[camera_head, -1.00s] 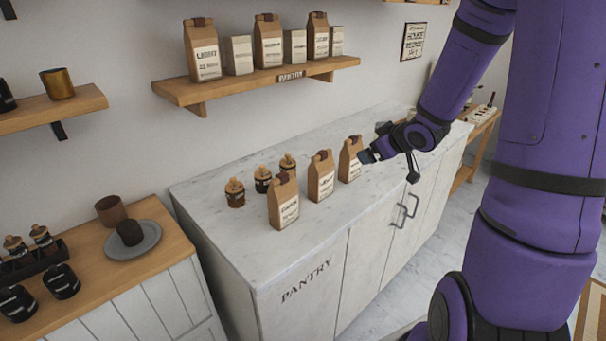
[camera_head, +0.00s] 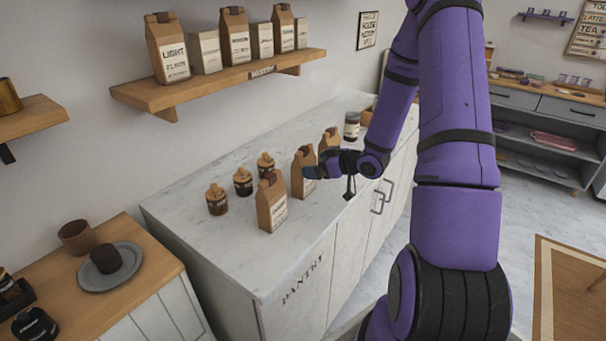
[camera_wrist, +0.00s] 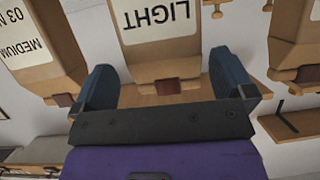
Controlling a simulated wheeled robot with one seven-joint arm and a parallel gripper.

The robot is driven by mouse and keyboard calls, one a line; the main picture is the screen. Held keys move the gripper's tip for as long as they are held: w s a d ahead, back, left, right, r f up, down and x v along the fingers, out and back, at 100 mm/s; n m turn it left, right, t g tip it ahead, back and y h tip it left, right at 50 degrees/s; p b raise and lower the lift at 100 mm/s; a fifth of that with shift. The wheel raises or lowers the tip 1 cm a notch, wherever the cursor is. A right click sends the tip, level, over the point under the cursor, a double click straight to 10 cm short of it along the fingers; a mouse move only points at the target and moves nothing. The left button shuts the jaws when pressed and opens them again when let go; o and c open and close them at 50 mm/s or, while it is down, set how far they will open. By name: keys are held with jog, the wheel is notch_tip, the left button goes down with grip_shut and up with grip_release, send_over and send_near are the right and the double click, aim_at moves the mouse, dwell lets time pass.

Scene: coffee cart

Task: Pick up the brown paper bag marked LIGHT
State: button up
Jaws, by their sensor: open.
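In the wrist view a brown paper bag marked LIGHT (camera_wrist: 160,45) appears upside down, its dark-clipped top between my two blue fingertips. My gripper (camera_wrist: 165,85) is open; I cannot tell whether a finger touches the bag. In the head view my gripper (camera_head: 312,172) is at the right side of the middle counter bag (camera_head: 301,178), which matches the LIGHT bag by its place in the row. Its label is partly covered by my gripper. Another bag marked LIGHT (camera_head: 170,55) stands on the wall shelf.
A bag marked MEDIUM (camera_wrist: 35,55) is close on the left in the wrist view. On the marble counter (camera_head: 200,262), another bag (camera_head: 271,208) stands nearer the front and one (camera_head: 329,139) farther back. Small corked jars (camera_head: 243,182) stand behind the row.

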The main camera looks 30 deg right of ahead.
jog(key=shift+f+x, duration=0.2)
jog(key=shift+x, duration=2.65)
jog(key=shift+s, duration=0.2)
jog(key=c, duration=0.8)
